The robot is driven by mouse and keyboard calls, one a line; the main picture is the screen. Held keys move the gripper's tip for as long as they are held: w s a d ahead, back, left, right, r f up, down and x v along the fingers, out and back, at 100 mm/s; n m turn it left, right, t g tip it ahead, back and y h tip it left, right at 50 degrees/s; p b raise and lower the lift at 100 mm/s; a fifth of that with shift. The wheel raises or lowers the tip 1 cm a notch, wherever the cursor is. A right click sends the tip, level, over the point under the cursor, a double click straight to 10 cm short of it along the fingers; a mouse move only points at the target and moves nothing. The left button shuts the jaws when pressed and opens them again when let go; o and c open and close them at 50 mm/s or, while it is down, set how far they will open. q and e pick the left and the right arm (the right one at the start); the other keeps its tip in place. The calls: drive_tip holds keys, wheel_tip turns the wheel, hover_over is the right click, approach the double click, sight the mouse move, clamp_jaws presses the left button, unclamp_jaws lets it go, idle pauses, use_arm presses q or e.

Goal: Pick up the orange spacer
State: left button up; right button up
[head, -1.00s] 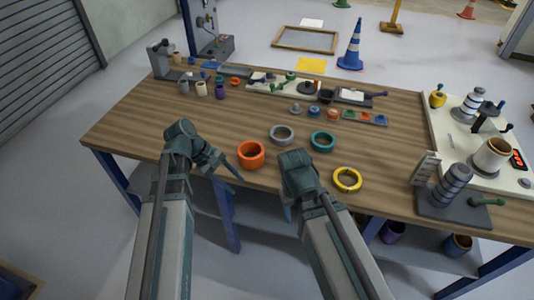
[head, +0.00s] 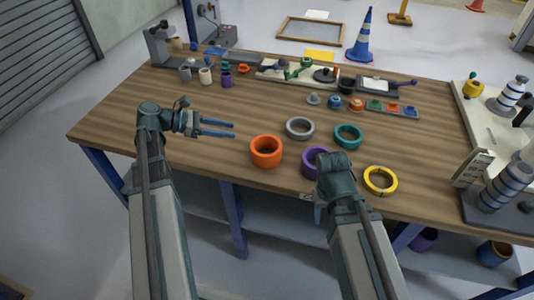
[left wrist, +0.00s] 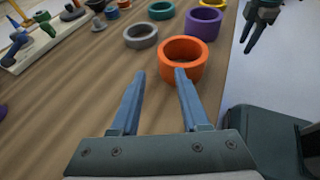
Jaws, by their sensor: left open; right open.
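The orange spacer (head: 265,151) is a thick ring lying flat near the front edge of the wooden table. It also shows in the left wrist view (left wrist: 184,60), just beyond the fingertips. My left gripper (head: 234,130) is open and empty, a little left of the spacer and behind its centre, with its blue fingers pointing right. In the left wrist view my left gripper (left wrist: 160,72) has the spacer ahead and slightly right. My right gripper (head: 312,205) is at the table's front edge beside the purple ring; its fingers are mostly hidden.
A grey ring (head: 300,128), a teal ring (head: 348,135), a purple ring (head: 314,162) and a yellow ring (head: 380,180) lie near the spacer. Small parts and trays stand along the back. The wooden table (head: 115,118) is bare at the left.

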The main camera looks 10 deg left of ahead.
use_arm(q)
drive_tip(key=b, duration=0.1)
approach(263, 136)
drive_tip(key=x, duration=0.2)
drive_tip(key=shift+w+d+f, duration=0.2)
drive_tip(key=shift+w+d, duration=0.05)
drive_tip(key=shift+w, duration=0.05)
drive_tip(key=b+x, duration=0.2)
drive_tip(key=x, duration=0.3)
drive_tip(key=shift+s+d, duration=0.1)
clamp_jaws()
drive_tip(key=shift+s, duration=0.1)
idle(1.1)
